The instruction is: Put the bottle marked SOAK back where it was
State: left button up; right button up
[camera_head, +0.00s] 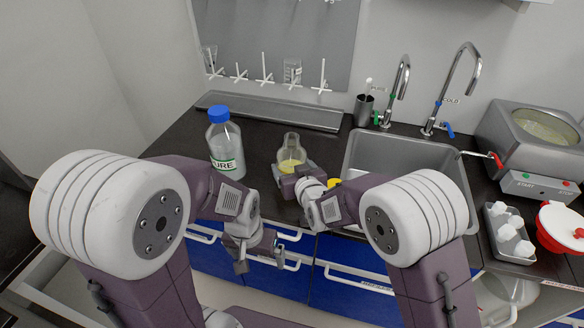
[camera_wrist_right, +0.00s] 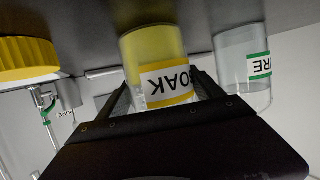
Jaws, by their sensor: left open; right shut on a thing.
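The SOAK bottle (camera_head: 290,152) is clear, with yellow contents and no cap on it. It stands upright on the dark counter, left of the sink. In the right wrist view, which is upside down, its yellow-edged label (camera_wrist_right: 167,82) reads SOAK. My right gripper (camera_head: 293,177) is shut on it from the front, with a finger on each side (camera_wrist_right: 165,100). A yellow cap (camera_head: 333,183) lies just right of the gripper, partly hidden by my arm; it looms large in the wrist view (camera_wrist_right: 28,58). My left gripper (camera_head: 260,258) is open and empty in front of the blue drawers.
A blue-capped bottle (camera_head: 225,148), its label ending in URE, stands left of the SOAK bottle. The sink (camera_head: 408,152) with taps is to the right. A drying rack (camera_head: 265,78) hangs behind. A water bath (camera_head: 525,140) stands at far right. Counter behind the bottle is clear.

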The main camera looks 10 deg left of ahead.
jog(key=o, duration=1.7)
jog(key=shift+f, duration=0.2)
jog(key=shift+c, duration=0.2)
jog(key=o, duration=0.4)
jog(key=shift+r, duration=0.1)
jog(key=shift+r, duration=0.15)
jog(key=v, duration=1.2)
jog(key=shift+s, duration=0.1)
